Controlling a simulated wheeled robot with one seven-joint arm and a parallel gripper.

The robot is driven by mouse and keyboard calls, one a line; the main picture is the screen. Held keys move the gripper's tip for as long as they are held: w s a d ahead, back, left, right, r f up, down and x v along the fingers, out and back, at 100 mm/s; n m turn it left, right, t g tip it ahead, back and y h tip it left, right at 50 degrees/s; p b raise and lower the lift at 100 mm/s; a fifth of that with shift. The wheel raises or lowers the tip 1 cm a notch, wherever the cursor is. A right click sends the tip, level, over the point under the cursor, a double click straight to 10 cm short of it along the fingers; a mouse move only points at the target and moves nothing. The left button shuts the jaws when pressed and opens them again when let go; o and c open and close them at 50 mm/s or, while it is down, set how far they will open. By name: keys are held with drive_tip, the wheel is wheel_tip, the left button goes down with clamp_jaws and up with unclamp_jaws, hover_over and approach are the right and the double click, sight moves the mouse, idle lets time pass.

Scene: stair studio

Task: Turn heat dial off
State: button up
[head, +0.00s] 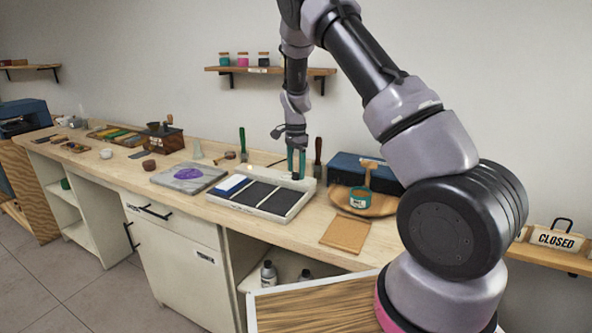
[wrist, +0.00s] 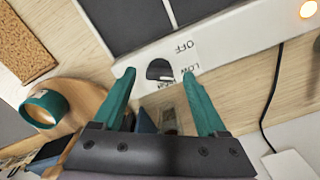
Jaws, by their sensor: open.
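The heat dial (wrist: 159,70) is a dark half-round knob on the white edge of the warming tray (wrist: 230,38), with printed labels around it. OFF (wrist: 184,46) and LOW (wrist: 190,69) can be read; another label is partly hidden by the knob. My gripper (wrist: 159,75) is open, with its green fingertips on either side of the dial in the wrist view and nothing held. Contact with the dial cannot be told. In the head view my gripper (head: 296,174) points down at the tray's back right corner; the tray (head: 262,214) has dark panels.
A small lamp (wrist: 308,9) glows on the tray's edge. A cable (wrist: 268,105) lies beside it. A round wooden board (head: 380,208) with a teal-banded cup (head: 359,199) and a blue box (head: 345,166) stand to the right. Upright tools flank my gripper, including a dark-handled one (head: 318,150).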

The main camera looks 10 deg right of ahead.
drive_tip(key=shift+f, duration=0.25)
clamp_jaws()
drive_tip(key=shift+n, duration=0.3)
drive_tip(key=n, duration=0.5)
drive_tip(key=shift+n, duration=0.3)
drive_tip(key=n, duration=0.5)
drive_tip(key=shift+n, duration=0.3)
